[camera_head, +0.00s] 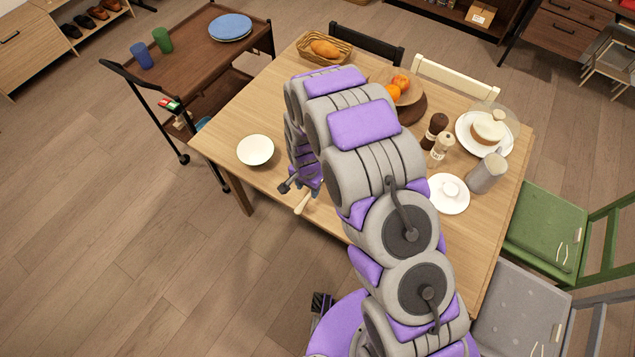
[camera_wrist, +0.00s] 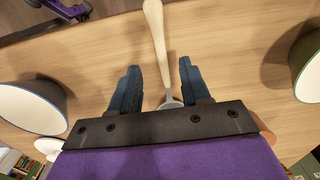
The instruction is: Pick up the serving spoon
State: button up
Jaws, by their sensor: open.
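The serving spoon has a pale wooden handle (camera_wrist: 153,30) and a grey metal end (camera_wrist: 171,102). In the wrist view it runs lengthwise between the two blue fingers of my gripper (camera_wrist: 159,70), with a gap on each side. The gripper bar hides the far part of the metal end. My gripper is open and empty, close over the spoon. In the head view a short piece of the spoon handle (camera_head: 302,204) shows at the table's near edge, beside my gripper (camera_head: 309,190). My arm hides the rest.
A white bowl (camera_head: 256,150) stands left of my gripper on the wooden table (camera_head: 226,124). The wrist view shows a bowl (camera_wrist: 30,106) at left and a greenish one (camera_wrist: 308,66) at right. Plates, shakers, a pitcher (camera_head: 487,173) and a fruit bowl (camera_head: 410,96) stand beyond my arm.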

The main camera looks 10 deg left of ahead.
aim_at(307, 197)
jog(key=f, duration=0.3)
jog(key=f+b, duration=0.1)
jog(key=f, duration=0.1)
jog(key=shift+s+a, duration=0.15)
jog(key=shift+a, duration=0.1)
jog(key=shift+c, duration=0.3)
grip_shut()
